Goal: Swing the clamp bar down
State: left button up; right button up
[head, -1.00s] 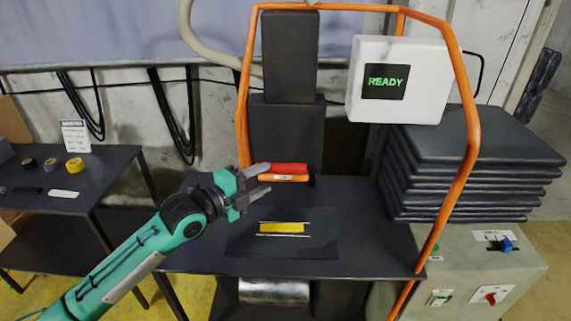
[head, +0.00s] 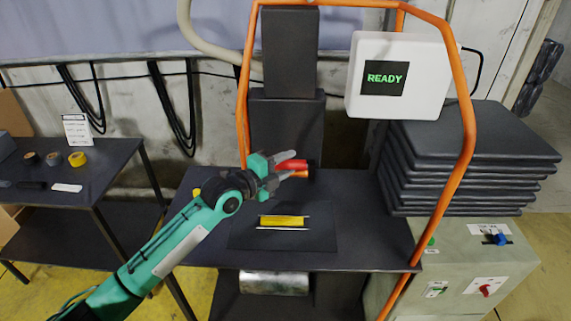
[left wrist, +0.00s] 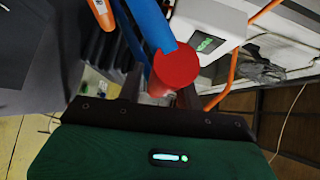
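The red grip (head: 294,164) stands out above the far part of the dark press table (head: 350,215), in front of the dark column. In the left wrist view, its round red end (left wrist: 178,67) is close, with a blue bar (left wrist: 150,22) behind it, which looks like the clamp bar. My left gripper (head: 287,165) reaches from the left, fingers apart, one above and one below the grip. Whether they touch it I cannot tell. A yellow strip (head: 282,221) lies on a dark mat between thin pale lines. My right gripper is not in view.
An orange labelled piece (left wrist: 100,12) sits beside the bar. An orange tube frame (head: 468,150) arches over the table, with a white READY box (head: 425,75) on it. Stacked dark pads (head: 470,170) and a control cabinet (head: 465,265) stand right; a side table (head: 85,180) stands left.

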pick_arm(q)
grip_shut()
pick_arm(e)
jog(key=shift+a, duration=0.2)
pick_arm(q)
jog(key=shift+f, duration=0.15)
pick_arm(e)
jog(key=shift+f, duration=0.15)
